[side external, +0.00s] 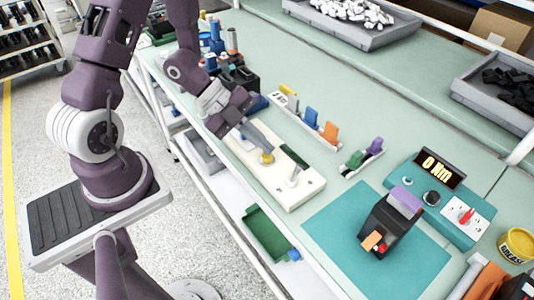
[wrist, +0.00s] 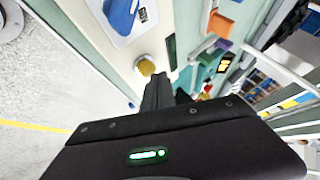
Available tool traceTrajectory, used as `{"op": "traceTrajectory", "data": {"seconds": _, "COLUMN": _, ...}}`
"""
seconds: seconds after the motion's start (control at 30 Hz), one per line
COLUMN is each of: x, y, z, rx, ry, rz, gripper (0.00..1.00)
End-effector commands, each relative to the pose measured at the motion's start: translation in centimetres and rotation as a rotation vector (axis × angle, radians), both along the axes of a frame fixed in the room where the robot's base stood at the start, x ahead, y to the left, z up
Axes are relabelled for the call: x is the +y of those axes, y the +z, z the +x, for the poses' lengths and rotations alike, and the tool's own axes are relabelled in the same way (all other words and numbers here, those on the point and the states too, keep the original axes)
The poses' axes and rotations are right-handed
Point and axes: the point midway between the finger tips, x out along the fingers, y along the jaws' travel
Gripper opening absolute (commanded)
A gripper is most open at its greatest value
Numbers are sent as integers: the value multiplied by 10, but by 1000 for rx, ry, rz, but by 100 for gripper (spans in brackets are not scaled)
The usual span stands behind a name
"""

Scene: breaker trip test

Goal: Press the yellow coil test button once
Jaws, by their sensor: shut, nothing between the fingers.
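The yellow button (side external: 267,159) stands on a cream panel (side external: 300,196) on the bench. It also shows in the wrist view (wrist: 146,66), just left of and beyond the fingertips. My gripper (side external: 266,147) is shut and empty, angled down with its tips right at the button in the side view. The tips also show in the wrist view (wrist: 158,78). I cannot tell whether they touch the button or stand just above it. A grey lever (side external: 294,177) and a dark green strip (side external: 295,156) are on the same panel.
A rack with coloured pieces (side external: 310,118) stands behind the panel. A black device (side external: 385,228) sits on a teal mat (side external: 325,225) to the right, near a box reading "0 Nm" (side external: 440,168). A green tray (side external: 266,232) is at the bench's front edge.

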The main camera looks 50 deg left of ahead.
Motion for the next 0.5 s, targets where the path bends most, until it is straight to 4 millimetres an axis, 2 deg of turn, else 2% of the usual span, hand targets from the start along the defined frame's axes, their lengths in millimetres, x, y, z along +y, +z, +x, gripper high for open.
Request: {"op": "traceTrajectory", "data": {"seconds": 0.5, "x": 0, "y": -5, "z": 0, "rx": 1, "ry": 1, "rz": 0, "gripper": 0}}
